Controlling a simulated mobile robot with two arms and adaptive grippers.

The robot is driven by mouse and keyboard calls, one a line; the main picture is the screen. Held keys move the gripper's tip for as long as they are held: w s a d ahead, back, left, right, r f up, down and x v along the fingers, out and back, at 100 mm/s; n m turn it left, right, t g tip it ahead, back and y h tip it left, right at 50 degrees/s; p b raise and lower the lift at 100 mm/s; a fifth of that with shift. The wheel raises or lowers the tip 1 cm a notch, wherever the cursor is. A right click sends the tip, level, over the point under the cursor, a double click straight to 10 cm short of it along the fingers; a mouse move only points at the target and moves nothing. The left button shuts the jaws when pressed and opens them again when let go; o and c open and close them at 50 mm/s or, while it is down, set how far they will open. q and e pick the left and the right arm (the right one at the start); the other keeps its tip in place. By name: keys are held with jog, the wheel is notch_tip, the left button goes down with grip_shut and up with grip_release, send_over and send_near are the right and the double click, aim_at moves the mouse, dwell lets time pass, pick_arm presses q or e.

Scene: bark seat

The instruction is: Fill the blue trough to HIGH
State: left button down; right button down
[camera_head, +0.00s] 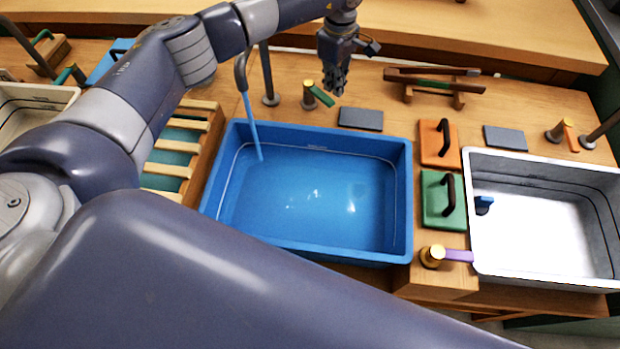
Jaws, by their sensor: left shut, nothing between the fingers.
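The blue trough (405,200) stands in the middle of the bench. A blue stream of water (252,125) runs from a curved grey spout (240,72) into its back left part. Blue water (310,205) covers the trough's floor. A brass tap with a green lever (321,95) stands behind the trough. My left gripper (334,88) is shut and empty, pointing down just right of and above that lever, seemingly apart from it. My right gripper is not in view.
A white trough (540,220) is at the right, with a purple-lever tap (458,255) at its front left corner. Orange (432,150) and green (436,205) handled blocks lie between the troughs. A wooden rack (170,170) is left. My arm hides the front left.

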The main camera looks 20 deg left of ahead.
aim_at(323, 92)
pick_arm(q)
jog(key=s+p, duration=0.1)
jog(key=s+a, duration=0.1)
jog(key=s+p, duration=0.1)
jog(key=shift+a+r+p, duration=0.15)
jog(key=shift+a+p, duration=0.1)
jog(key=shift+p, duration=0.1)
jog(key=shift+s+a, duration=0.1)
jog(key=shift+s, duration=0.1)
jog(key=shift+w+d+r, duration=0.2)
jog(key=shift+r, duration=0.2)
jog(key=shift+w+d+r+p, duration=0.1)
jog(key=shift+d+r+p, duration=0.15)
jog(key=shift+r, duration=0.55)
jog(key=shift+w+d+r+p, duration=0.15)
jog(key=shift+r+p, duration=0.2)
jog(key=shift+r, duration=0.5)
jog(key=shift+w+d+r+p, duration=0.15)
jog(key=shift+r+p, duration=0.15)
jog(key=shift+r, duration=0.5)
